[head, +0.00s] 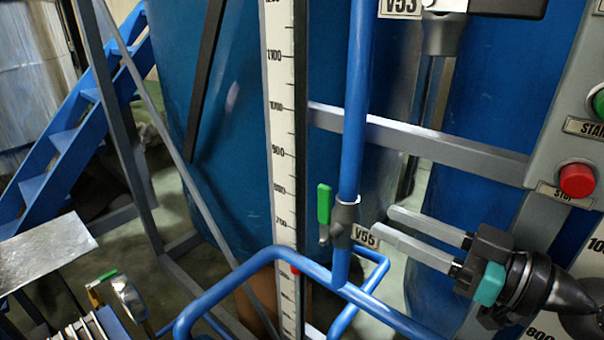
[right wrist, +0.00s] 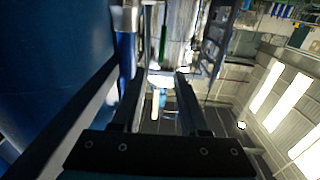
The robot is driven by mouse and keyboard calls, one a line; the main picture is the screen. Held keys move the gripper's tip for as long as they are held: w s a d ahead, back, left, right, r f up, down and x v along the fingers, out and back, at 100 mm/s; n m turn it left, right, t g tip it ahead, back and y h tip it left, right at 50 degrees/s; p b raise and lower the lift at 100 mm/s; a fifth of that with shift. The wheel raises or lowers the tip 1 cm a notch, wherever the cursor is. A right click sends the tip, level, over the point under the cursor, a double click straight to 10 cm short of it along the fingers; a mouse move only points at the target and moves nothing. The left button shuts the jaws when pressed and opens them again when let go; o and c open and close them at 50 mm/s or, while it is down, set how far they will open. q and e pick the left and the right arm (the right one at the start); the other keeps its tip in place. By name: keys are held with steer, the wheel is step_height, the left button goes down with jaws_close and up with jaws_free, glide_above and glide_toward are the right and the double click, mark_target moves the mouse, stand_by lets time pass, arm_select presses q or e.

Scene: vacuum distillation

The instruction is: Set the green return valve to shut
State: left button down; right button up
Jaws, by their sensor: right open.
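A valve with a green lever handle (head: 324,204) sits on the vertical blue pipe (head: 354,110), at the grey valve body (head: 344,222) beside a tag that seems to read V65 (head: 365,237). The handle stands upright, along the pipe, on its left side. My right gripper (head: 383,220) is open and empty, to the right of the valve, its fingers pointing left towards it and apart from the handle. In the right wrist view a narrow green handle (right wrist: 164,45) shows beyond the open fingers (right wrist: 160,88). My left gripper is not in view.
Blue tubing (head: 270,255) bends in front below the valve. A tall scale (head: 283,150) stands left of the pipe. A panel with a red stop button (head: 577,180) is at the right. Another small green handle (head: 103,277) shows at lower left. A grey rail (head: 430,140) crosses behind.

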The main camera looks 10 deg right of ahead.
mark_target(319, 193)
steer(key=p+x, duration=0.1)
steer(key=x, duration=1.2)
steer(key=shift+s+a, duration=0.1)
steer(key=shift+s, duration=0.05)
steer(key=shift+x, duration=1)
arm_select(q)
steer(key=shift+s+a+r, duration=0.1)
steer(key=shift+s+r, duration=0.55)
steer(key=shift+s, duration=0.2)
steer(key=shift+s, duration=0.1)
arm_select(e)
jaws_close()
